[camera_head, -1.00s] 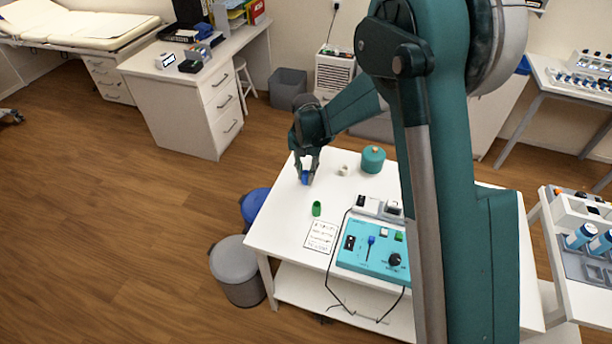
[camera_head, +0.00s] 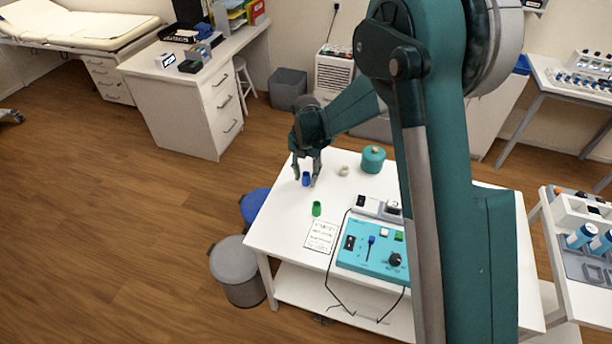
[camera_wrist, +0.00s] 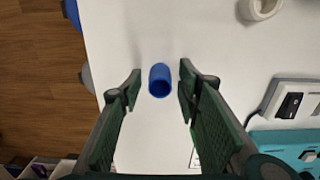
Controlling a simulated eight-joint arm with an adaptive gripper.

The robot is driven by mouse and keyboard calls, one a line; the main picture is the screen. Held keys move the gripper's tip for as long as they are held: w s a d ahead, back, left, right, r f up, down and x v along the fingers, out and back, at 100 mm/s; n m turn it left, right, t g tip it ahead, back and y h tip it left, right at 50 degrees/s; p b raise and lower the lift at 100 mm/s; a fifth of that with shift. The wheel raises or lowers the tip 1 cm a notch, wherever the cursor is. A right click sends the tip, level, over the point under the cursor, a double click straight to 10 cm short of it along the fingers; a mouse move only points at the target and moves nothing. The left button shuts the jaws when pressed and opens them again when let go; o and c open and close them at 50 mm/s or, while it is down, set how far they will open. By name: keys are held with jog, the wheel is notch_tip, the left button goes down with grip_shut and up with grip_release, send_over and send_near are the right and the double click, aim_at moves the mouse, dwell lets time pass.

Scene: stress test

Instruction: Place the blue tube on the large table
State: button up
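The blue tube (camera_head: 306,179) stands on the white large table (camera_head: 277,225) near its far left corner. In the wrist view the blue tube (camera_wrist: 159,80) stands between my two fingertips, with a gap on both sides. My gripper (camera_head: 305,170) is above the table around the tube. In the wrist view my gripper (camera_wrist: 158,88) is open and its fingers do not touch the tube.
A green tube (camera_head: 316,208), a white ring-like piece (camera_head: 344,170), a teal round container (camera_head: 373,159) and a teal device (camera_head: 370,246) with cables are on the table. A printed sheet (camera_head: 321,236) lies by the device. Bins (camera_head: 238,269) stand on the floor at left.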

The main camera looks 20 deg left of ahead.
notch_tip(320, 180, up, 12)
jog(key=p, duration=0.1)
jog(key=shift+r, duration=0.15)
dwell(0.6)
dwell(0.5)
jog(key=shift+d, duration=0.1)
